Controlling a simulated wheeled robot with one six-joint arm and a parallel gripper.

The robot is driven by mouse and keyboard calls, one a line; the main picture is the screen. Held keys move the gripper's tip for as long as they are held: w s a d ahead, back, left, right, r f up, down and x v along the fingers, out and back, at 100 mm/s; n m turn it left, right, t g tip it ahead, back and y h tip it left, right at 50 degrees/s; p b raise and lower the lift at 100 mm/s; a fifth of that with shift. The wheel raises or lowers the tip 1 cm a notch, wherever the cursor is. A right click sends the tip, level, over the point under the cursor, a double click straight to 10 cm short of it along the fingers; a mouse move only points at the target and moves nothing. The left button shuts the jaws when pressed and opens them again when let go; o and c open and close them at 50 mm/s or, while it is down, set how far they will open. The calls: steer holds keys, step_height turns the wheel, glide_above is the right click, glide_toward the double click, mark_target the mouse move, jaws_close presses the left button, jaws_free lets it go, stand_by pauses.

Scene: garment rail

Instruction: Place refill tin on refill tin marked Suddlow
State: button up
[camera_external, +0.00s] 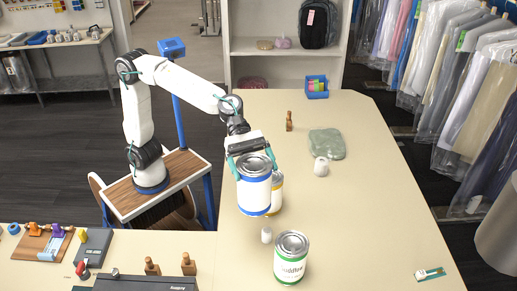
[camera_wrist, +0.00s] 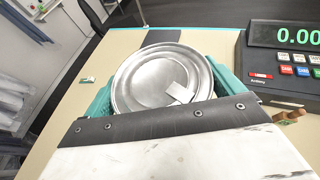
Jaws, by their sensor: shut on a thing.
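My gripper (camera_external: 253,166) is shut on a white refill tin (camera_external: 254,194) with blue bands and a grey metal lid. The tin is upright and appears held above the table. In the wrist view its round lid (camera_wrist: 150,78) fills the space between the teal fingers, with a small pale tab or label on it. A white tin with green bands (camera_external: 290,262) stands upright on the table, nearer the camera and to the right; its green lettering is only partly legible. A tin with a yellow band (camera_external: 278,190) is partly hidden behind the held tin.
A small white object (camera_external: 266,235) stands left of the green-banded tin. A green cloth-like bundle (camera_external: 327,144), a white roundish item (camera_external: 321,167) and a brown wooden figure-like piece (camera_external: 289,121) lie farther back. The table's right side is mostly clear. A scale (camera_wrist: 285,65) shows in the wrist view.

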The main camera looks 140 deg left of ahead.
steer(key=shift+w+f, duration=0.1)
steer(key=shift+f, duration=0.1)
steer(key=w+f, duration=0.2)
steer(key=w, duration=0.6)
steer(key=w+f, duration=0.3)
steer(key=w, duration=0.4)
steer(key=shift+w+a, duration=0.15)
steer(key=shift+w, duration=0.2)
steer(key=shift+f, duration=0.1)
steer(key=o, duration=1.7)
steer(key=shift+f, duration=0.15)
